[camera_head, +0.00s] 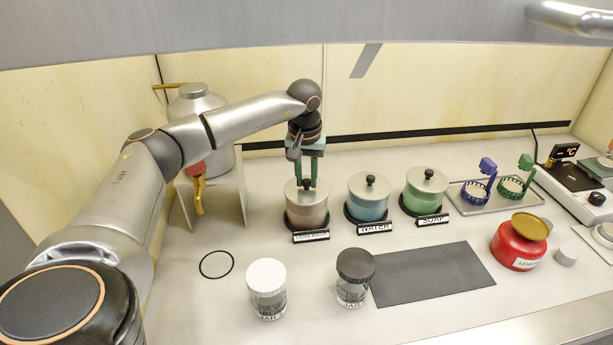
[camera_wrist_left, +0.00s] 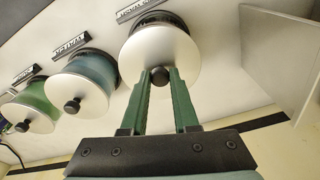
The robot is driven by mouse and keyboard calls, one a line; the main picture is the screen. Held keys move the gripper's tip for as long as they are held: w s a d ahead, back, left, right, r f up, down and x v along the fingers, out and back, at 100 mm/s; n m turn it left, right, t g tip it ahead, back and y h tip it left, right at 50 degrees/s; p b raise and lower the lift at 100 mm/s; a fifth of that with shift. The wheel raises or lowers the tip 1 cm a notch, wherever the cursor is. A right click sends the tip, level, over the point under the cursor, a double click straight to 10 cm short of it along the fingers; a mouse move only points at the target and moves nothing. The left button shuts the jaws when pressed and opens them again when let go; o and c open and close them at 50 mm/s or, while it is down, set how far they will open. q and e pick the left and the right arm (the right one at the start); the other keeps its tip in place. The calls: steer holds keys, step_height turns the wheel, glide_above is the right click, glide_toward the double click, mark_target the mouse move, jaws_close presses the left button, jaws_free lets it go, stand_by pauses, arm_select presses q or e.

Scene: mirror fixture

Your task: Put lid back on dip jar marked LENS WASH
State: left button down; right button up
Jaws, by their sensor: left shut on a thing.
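The LENS WASH dip jar (camera_head: 306,214) has brownish contents and stands leftmost in the row of dip jars, its label (camera_head: 311,237) in front. Its round metal lid (camera_head: 298,191) sits at the jar's mouth; I cannot tell whether it is fully seated. My left gripper (camera_head: 307,184) points down from above, with green fingers shut on the lid's black knob. In the left wrist view the lid (camera_wrist_left: 160,52) fills the space beyond the fingers, and the knob (camera_wrist_left: 160,75) is between the fingertips. My right gripper is not in view.
The WATER jar (camera_head: 369,204) and SOAP jar (camera_head: 424,195) stand lidded to the right. A white-lidded jar (camera_head: 267,291), a dark-lidded jar (camera_head: 354,281), a grey mat (camera_head: 433,273) and a red container (camera_head: 515,246) lie in front.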

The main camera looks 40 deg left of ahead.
arm_select(q)
steer(key=shift+c, duration=0.6)
jaws_free()
steer(key=shift+r+p, duration=0.7)
steer(key=shift+r, duration=2.8)
jaws_close()
